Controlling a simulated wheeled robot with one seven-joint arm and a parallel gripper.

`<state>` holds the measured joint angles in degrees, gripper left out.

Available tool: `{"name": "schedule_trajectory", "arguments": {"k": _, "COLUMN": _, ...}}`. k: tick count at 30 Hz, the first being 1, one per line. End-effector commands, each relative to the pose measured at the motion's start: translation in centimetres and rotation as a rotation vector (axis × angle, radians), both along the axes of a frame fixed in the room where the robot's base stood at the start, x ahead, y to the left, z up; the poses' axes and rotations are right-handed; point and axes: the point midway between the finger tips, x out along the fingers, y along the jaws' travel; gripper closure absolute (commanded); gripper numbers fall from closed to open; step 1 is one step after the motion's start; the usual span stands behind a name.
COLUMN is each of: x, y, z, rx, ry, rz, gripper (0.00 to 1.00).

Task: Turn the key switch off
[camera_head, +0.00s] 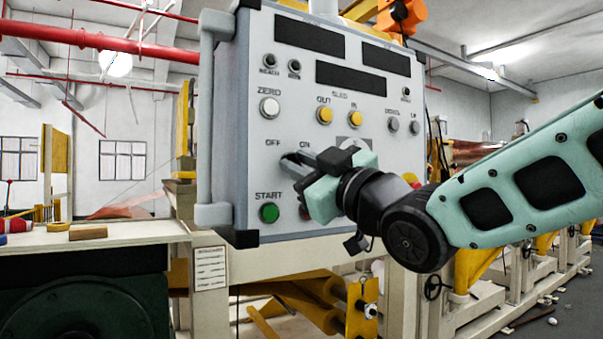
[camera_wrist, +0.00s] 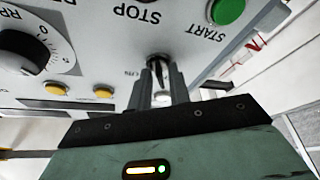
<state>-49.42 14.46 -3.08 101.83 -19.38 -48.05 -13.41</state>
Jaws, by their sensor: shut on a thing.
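The grey control panel (camera_head: 250,110) faces me, with OFF and ON labels above the key switch. My gripper (camera_head: 291,164) reaches in from the right, its fingertips at the panel just below these labels. In the wrist view, which shows the panel upside down, the key switch (camera_wrist: 158,61) is a dark piece at the panel between the tips of my gripper (camera_wrist: 160,80). The fingers are shut on it. The fingers hide most of the key switch in the head view, and I cannot tell which way it is turned.
The green START button (camera_head: 269,213) is just below my fingers, with the STOP button partly hidden beside it. A white ZERO button (camera_head: 269,107) and yellow buttons (camera_head: 324,115) are above. In the wrist view, a large RPM dial (camera_wrist: 30,50) is at the left.

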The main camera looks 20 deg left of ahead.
Motion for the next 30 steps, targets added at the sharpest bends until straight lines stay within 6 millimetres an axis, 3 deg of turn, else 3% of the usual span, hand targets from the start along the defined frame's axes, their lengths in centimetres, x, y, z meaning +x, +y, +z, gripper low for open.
{"name": "schedule_trajectory", "arguments": {"k": 12, "x": 0.0, "y": 0.0, "z": -0.1, "rx": -0.006, "ry": -0.004, "rz": 0.0, "gripper": 1.0}}
{"name": "schedule_trajectory", "arguments": {"k": 13, "x": 0.0, "y": 0.0, "z": -0.1, "rx": -0.006, "ry": -0.004, "rz": 0.0, "gripper": 0.78}}
{"name": "schedule_trajectory", "arguments": {"k": 14, "x": 0.0, "y": 0.0, "z": -0.1, "rx": -0.006, "ry": -0.004, "rz": 0.0, "gripper": 0.74}}
{"name": "schedule_trajectory", "arguments": {"k": 23, "x": 0.0, "y": -0.1, "z": -0.1, "rx": -0.005, "ry": -0.004, "rz": 0.0, "gripper": 0.74}}
{"name": "schedule_trajectory", "arguments": {"k": 30, "x": -1.3, "y": -2.6, "z": -1.3, "rx": -0.002, "ry": -0.004, "rz": -0.002, "gripper": 0.74}}
